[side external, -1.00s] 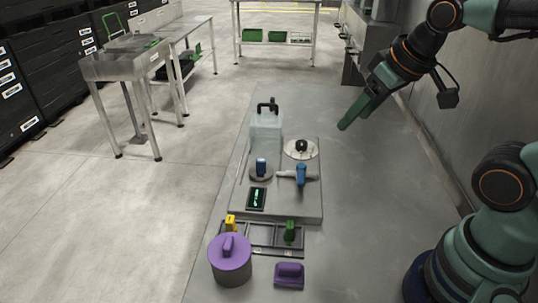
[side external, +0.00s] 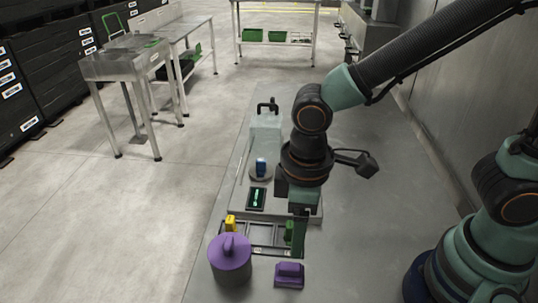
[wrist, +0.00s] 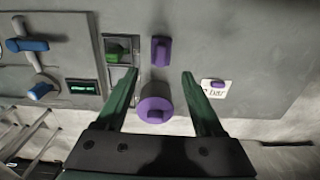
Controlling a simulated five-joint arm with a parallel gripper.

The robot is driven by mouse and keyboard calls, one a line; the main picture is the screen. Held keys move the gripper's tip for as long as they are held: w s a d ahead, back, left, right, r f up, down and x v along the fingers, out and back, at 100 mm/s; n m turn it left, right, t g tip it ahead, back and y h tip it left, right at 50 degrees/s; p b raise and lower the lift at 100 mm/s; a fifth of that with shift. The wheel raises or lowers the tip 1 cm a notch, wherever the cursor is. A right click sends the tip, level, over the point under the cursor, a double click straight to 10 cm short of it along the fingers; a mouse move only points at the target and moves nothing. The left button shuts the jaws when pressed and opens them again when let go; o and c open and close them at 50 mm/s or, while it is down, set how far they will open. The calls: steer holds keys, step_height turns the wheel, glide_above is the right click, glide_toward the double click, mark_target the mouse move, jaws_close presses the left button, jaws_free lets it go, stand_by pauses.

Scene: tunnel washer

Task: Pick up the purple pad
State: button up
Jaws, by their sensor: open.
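The purple pad appears to be a small purple block with a raised grip (side external: 289,275) on the grey bench, at the near end; it also shows in the wrist view (wrist: 161,50), just beyond the fingertips. A round grey drum with a purple lid and handle (side external: 229,258) stands to its left, and in the wrist view (wrist: 155,108) it appears between the fingers. My gripper (side external: 300,242) points down with green fingers, open and empty, above and behind the purple block, near the green block. In the wrist view (wrist: 158,74) both fingers are spread.
The wrist view shows another small purple piece (wrist: 217,84) on a white label.

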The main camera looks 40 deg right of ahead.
mark_target(290, 265)
steer(key=f, duration=0.6)
steer(key=shift+s+a+f, duration=0.15)
steer(key=shift+a+f, duration=0.05)
steer(key=shift+f, duration=0.05)
steer(key=shift+w+a+f, duration=0.1)
steer(key=shift+w+f, duration=0.1)
steer(key=shift+f, duration=1.3)
steer(key=shift+w+a+f, duration=0.1)
steer(key=shift+w+f, duration=0.05)
steer(key=shift+f, duration=1.35)
jaws_close()
steer(key=shift+r, duration=0.15)
step_height(290, 265, up, 20)
steer(key=shift+d, duration=0.1)
